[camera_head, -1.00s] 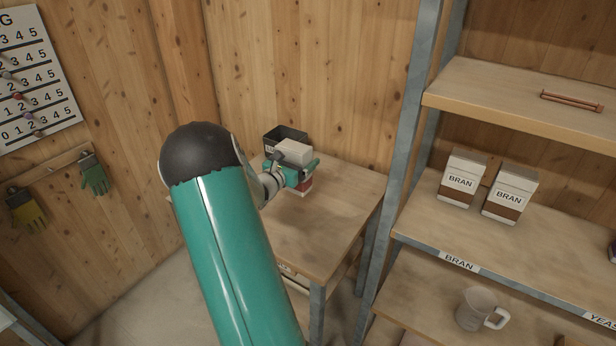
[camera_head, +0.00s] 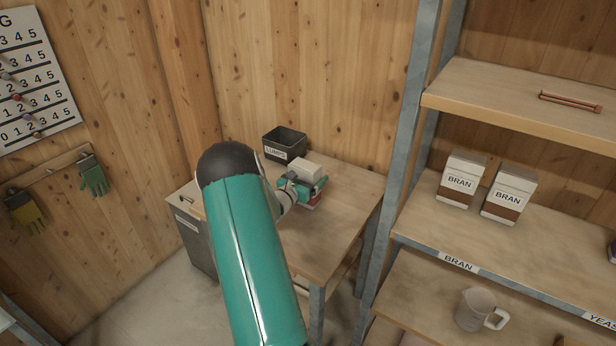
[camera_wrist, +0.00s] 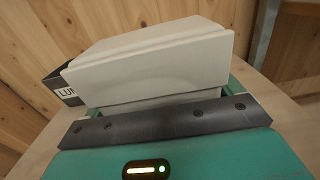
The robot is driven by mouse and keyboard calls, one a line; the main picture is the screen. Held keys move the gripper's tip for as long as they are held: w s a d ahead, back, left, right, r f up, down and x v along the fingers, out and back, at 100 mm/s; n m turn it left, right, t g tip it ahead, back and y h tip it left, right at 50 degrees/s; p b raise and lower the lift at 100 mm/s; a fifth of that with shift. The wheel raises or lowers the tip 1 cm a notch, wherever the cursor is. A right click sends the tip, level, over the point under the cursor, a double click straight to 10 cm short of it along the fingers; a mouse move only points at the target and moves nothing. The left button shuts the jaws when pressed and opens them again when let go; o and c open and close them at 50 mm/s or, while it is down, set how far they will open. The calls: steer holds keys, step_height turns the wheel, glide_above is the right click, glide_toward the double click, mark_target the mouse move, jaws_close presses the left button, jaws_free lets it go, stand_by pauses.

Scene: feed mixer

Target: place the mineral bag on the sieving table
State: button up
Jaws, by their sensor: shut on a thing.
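The mineral bag (camera_head: 306,168) is a pale, box-like pack with a reddish lower part. My gripper (camera_head: 303,187) is shut on it. The bag is upright over the back part of the wooden sieving table (camera_head: 325,230). I cannot tell whether its base touches the tabletop. In the wrist view the bag's pale top (camera_wrist: 150,65) stands up beyond the dark edge of my gripper (camera_wrist: 165,122), and its lower part is hidden.
A dark bin with a "LUMPS" label (camera_head: 285,143) stands behind the bag, by the wall. A metal shelf post (camera_head: 402,130) rises right of the table. Two bran packs (camera_head: 461,181) and a jug (camera_head: 478,310) sit on the shelves. The table's front is clear.

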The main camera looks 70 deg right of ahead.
steer(key=shift+f, duration=0.1)
steer(key=o, duration=1.2)
steer(key=shift+w+a, duration=0.15)
steer(key=shift+a, duration=0.1)
steer(key=w+a, duration=0.1)
steer(key=a, duration=1)
steer(key=shift+w+a, duration=0.2)
steer(key=shift+w, duration=0.15)
